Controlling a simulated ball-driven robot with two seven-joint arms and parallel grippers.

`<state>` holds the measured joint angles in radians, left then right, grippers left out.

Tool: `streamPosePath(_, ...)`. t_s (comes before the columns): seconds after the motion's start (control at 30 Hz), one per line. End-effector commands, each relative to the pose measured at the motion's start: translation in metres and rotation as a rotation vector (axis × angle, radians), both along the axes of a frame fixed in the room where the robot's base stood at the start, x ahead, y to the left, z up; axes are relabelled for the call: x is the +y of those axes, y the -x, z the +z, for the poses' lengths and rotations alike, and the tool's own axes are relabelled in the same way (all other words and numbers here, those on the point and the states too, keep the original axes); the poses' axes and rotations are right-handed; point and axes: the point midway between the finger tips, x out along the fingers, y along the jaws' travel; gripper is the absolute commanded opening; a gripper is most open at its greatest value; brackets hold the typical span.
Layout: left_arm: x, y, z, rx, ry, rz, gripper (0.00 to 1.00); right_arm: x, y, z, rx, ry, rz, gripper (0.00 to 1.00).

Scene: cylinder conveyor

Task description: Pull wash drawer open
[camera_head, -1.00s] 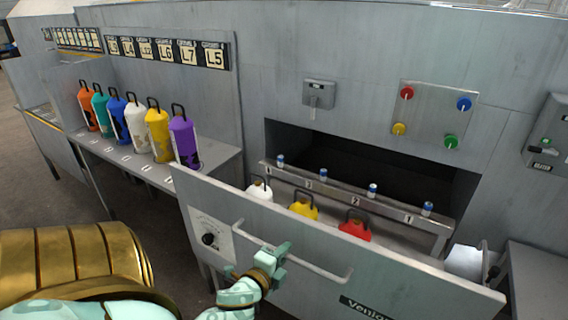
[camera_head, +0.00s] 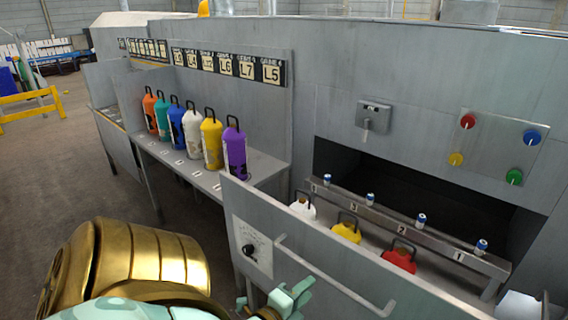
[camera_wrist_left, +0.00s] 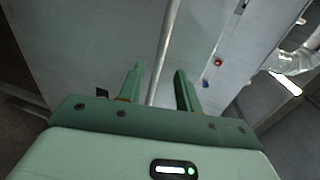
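The wash drawer (camera_head: 320,262) is a wide grey panel standing out from the machine. White, yellow and red cylinders show just behind its top edge. Its long bar handle (camera_head: 335,284) runs along the front. My left gripper (camera_head: 300,290) is open, just in front of and below the handle's left part. In the left wrist view the handle bar (camera_wrist_left: 166,50) passes through the gap between my two spread fingers (camera_wrist_left: 158,82); I cannot tell whether they touch it. My right gripper is not in view.
A shelf (camera_head: 262,168) at left holds several coloured cylinders under number labels. A dark opening (camera_head: 415,190) behind the drawer has a numbered rail (camera_head: 440,237) with small cans. Floor at left is clear.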

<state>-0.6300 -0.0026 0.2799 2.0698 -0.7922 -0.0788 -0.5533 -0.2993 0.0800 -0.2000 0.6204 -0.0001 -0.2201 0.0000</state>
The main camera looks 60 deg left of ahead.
Motion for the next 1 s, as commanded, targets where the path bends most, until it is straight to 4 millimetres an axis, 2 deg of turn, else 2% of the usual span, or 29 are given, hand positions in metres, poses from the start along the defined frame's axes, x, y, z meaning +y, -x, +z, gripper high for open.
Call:
streamPosePath(0.03,-0.004,0.015,0.001,0.004,0.004,0.005,0.34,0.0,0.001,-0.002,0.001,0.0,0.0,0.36)
streamPosePath(0.2,-0.016,0.051,0.009,0.004,0.001,0.003,0.34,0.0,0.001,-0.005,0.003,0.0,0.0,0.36)
streamPosePath(0.4,-0.023,0.074,0.014,0.001,0.0,0.002,0.34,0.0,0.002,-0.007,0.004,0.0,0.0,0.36)
streamPosePath(1.0,-0.025,0.077,0.016,0.0,-0.001,0.0,0.34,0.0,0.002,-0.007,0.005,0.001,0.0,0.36)
